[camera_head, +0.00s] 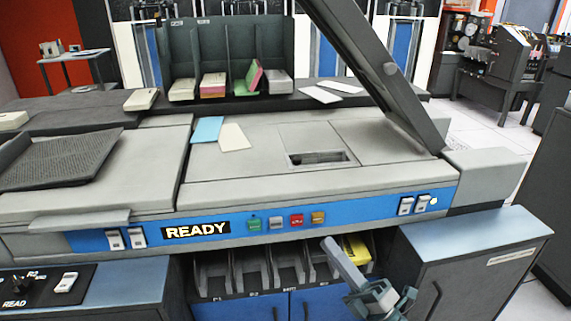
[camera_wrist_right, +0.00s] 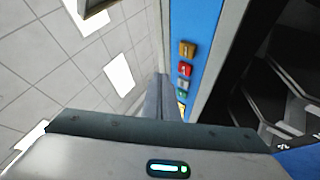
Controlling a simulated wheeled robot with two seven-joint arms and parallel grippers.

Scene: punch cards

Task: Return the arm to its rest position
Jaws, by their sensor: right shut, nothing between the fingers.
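My right gripper (camera_head: 331,246) is in front of the grey and blue card machine (camera_head: 420,196), low at the right of centre in the head view. Its grey fingers point up and to the left, in front of the open card slots. They are shut with nothing between them. In the right wrist view the closed fingers (camera_wrist_right: 161,80) reach past the blue panel with its coloured buttons. Most of my right arm is below the frame. My left gripper is not in view.
A yellow card stack (camera_head: 356,249) sits in the rightmost slot, close to my right gripper. A grey-blue cabinet (camera_head: 470,240) stands at the right. A blue card (camera_head: 207,129) and a cream card (camera_head: 233,137) lie on the machine top. The raised lid (camera_head: 375,70) leans above it.

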